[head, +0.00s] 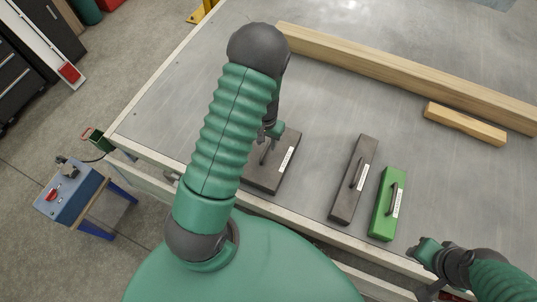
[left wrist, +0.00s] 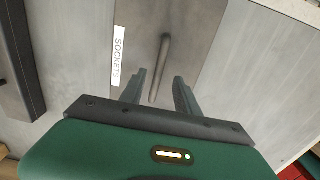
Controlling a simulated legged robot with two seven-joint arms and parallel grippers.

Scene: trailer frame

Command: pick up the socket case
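The socket case (head: 285,168) is a dark grey-brown flat case on the table, partly hidden behind my left arm in the head view. In the left wrist view the case (left wrist: 190,25) carries a white label reading SOCKETS (left wrist: 118,55) and a bar handle (left wrist: 160,70). My left gripper (left wrist: 160,78) is open, with one finger on each side of the handle's near end; contact cannot be told. In the head view the left gripper (head: 270,134) is over the case, mostly hidden. My right gripper (head: 426,250) is at the table's front edge, lower right, its fingers unclear.
A second dark case (head: 346,194) and a green case (head: 380,222) lie to the right on the metal table (head: 190,110). A long timber beam (head: 400,75) and a short wooden block (head: 465,124) lie farther back. A blue stand (head: 75,195) is on the floor at left.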

